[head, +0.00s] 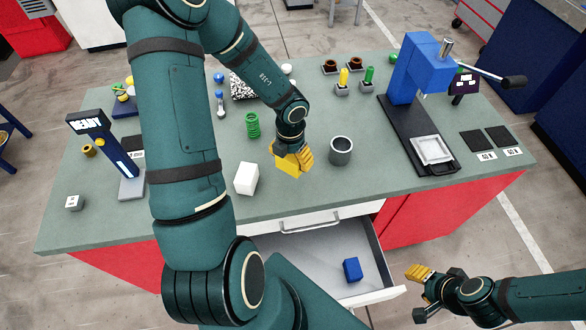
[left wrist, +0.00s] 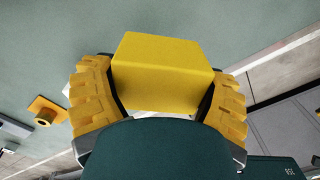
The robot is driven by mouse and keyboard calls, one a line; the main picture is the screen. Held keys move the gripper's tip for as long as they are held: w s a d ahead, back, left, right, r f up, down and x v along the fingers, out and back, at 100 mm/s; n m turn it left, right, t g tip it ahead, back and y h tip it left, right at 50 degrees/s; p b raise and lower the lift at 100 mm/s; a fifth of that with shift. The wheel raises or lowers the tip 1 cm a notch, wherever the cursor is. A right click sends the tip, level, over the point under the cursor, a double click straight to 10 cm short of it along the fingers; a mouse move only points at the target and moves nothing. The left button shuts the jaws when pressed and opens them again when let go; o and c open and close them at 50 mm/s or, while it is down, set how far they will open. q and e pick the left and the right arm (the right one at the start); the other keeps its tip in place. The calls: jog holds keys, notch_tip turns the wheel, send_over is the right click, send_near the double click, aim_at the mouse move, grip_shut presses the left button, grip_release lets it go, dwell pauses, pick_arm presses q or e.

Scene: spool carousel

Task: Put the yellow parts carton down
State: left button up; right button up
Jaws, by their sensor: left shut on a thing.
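The yellow parts carton (head: 287,165) is a plain box over the front middle of the grey-green tabletop (head: 310,200). My left gripper (head: 293,158) is shut on it. In the left wrist view the carton (left wrist: 165,70) sits between the two yellow ribbed fingers, one on each side. I cannot tell whether its underside touches the table. My right gripper (head: 420,293) is off the table at the lower right, with its fingers apart and nothing between them.
A white box (head: 247,179) stands left of the carton, a dark grey cup (head: 341,151) right of it, and a green coil (head: 253,125) behind. The open drawer (head: 310,272) below holds a blue block (head: 352,269). A blue press (head: 415,70) stands at right.

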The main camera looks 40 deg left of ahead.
aim_at(291, 169)
pick_arm(q)
jog(key=shift+f+b, duration=0.75)
jog(key=shift+f, duration=1.75)
jog(key=shift+f, duration=0.1)
jog(key=o, duration=1.1)
jog(key=shift+o, duration=0.2)
